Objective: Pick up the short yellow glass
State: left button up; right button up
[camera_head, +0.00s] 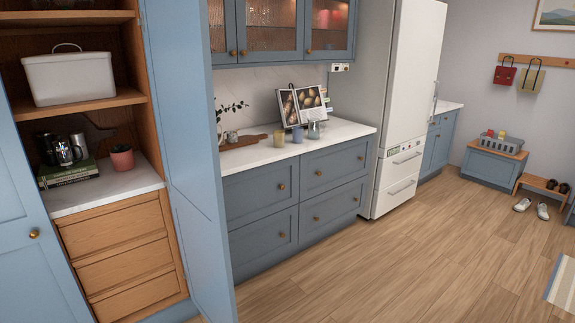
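A short yellow glass (279,138) stands upright on the white counter (262,155) in the middle of the head view. A blue-purple glass (297,134) stands just to its right, and a clear glass jar (313,130) stands further right. The yellow glass is small in the picture and nothing seems to cover its front. Neither of my grippers shows in the head view.
An open blue cupboard door (186,150) stands between the larder shelves and the counter. A wooden board (243,141) lies left of the glasses, and an open picture book (300,106) stands behind them. A tall white fridge (412,80) stands right. The wooden floor (400,260) before the drawers is clear.

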aim_at(279, 135)
jog(key=i+l+z, duration=0.2)
jog(key=i+z, duration=0.9)
jog(key=i, duration=0.2)
